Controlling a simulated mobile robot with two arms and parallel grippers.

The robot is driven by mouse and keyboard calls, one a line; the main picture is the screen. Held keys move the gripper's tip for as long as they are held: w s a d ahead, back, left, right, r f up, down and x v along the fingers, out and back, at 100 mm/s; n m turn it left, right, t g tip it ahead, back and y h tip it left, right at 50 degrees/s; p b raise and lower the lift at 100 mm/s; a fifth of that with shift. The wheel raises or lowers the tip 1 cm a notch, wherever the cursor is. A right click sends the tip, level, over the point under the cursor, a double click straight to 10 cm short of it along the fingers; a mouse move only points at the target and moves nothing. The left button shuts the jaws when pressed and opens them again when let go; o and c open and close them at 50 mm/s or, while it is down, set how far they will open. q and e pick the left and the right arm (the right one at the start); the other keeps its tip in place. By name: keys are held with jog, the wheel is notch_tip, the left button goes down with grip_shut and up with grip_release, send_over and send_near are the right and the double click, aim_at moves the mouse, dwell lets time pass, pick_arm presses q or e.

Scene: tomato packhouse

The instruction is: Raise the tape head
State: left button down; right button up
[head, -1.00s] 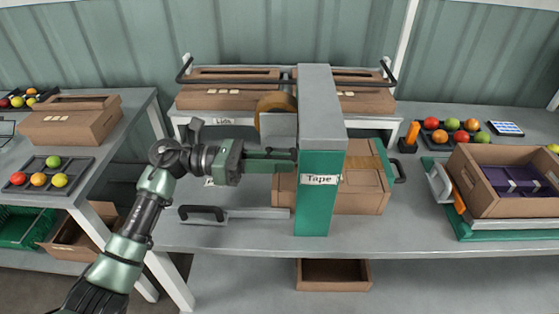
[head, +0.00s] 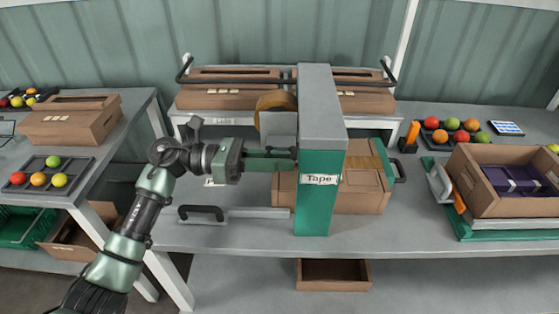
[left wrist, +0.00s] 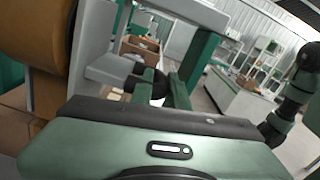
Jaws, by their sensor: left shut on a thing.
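The tape machine is a tall green and grey post (head: 319,210) labelled "Tape". Its tape head (head: 277,126), a grey block under a brown tape roll (head: 273,99), sits on the post's left side. A closed carton (head: 362,195) with a tape strip on top lies behind and under the machine. My left gripper (head: 291,160) reaches in from the left, just below the grey block. In the left wrist view its fingers (left wrist: 165,83) are shut on a dark knob (left wrist: 160,88) beside the grey block. The post partly hides the carton. My right gripper is not in view.
A rail with a black handle (head: 201,212) lies along the bench front. Cartons (head: 228,94) stand on a rack behind. An open carton (head: 475,197) on a green-edged scale-like stand is at right. Fruit trays (head: 20,180) lie on the left bench.

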pick_arm(q)
notch_tip(320, 180, up, 6)
jog(key=shift+f+b, duration=0.15)
jog(key=shift+b, duration=0.15)
jog(key=c, duration=1.4)
grip_release()
jog(key=shift+o, duration=0.2)
jog(key=shift+f, duration=0.1)
jog(key=shift+a+f, duration=0.1)
jog(key=shift+a, duration=0.15)
jog(key=a+b, duration=0.2)
jog(key=a, duration=0.5)
jog(key=shift+a, duration=0.2)
